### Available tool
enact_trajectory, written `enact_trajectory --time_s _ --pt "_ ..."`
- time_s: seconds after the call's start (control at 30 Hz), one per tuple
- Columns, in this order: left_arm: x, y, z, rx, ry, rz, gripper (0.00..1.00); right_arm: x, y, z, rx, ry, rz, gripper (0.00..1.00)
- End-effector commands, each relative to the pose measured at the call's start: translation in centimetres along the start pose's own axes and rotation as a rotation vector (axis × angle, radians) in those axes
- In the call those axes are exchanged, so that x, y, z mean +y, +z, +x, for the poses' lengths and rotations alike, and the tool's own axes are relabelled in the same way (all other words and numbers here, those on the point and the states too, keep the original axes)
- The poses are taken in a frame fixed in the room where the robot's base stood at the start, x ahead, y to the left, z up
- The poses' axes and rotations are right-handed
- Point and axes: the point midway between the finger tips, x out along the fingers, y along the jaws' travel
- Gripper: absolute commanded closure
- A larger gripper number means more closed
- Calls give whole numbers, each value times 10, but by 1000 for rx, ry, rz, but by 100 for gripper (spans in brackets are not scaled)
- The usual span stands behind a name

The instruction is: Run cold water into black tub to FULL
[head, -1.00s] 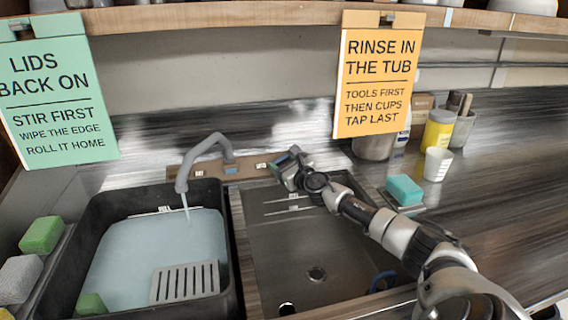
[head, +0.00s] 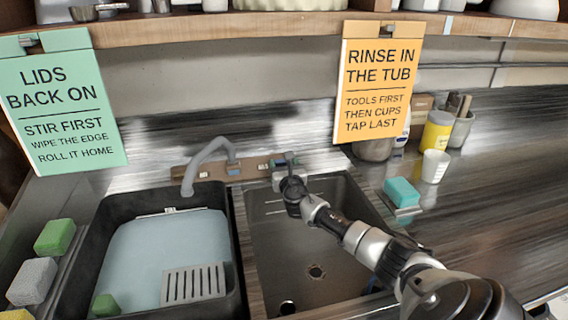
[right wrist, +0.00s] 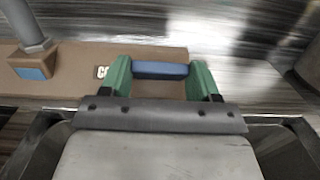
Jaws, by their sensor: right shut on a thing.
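The black tub (head: 241,285) stands at the left and holds pale blue water (head: 150,255), its surface near a white mark (head: 170,211) on the back wall; the mark's writing is too small to read. The grey spout (head: 205,155) hangs over the tub's back edge, with no stream visible from it. My right gripper (head: 281,163) is at the brown tap panel (head: 208,172), behind the sink. In the right wrist view its green fingers are shut on a blue tap handle (right wrist: 160,70), beside a partly hidden label starting with C. My left gripper is out of view.
A slotted grey plate (head: 193,284) and a green block (head: 105,305) are in the tub. The empty sink (head: 310,245) lies under my right arm. A teal sponge (head: 402,191), a white cup (head: 435,166) and a yellow jar (head: 437,131) stand at the right. Signs hang above.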

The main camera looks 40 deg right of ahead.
Motion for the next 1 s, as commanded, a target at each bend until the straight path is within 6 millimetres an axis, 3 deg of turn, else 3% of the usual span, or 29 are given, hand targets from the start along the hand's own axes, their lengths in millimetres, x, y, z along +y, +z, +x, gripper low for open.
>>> enact_trajectory --time_s 0.07,0.1,0.27,0.67,1.0 --pt "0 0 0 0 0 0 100 0 0 0 -1 -2 5 62" --pt "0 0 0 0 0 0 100 0 1 0 -1 -1 5 37" --pt "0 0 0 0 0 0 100 0 0 0 -1 0 3 13" --pt "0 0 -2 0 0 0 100 0 0 -9 0 1 -1 13" --pt "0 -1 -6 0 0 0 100 0 -1 -71 1 4 0 13"
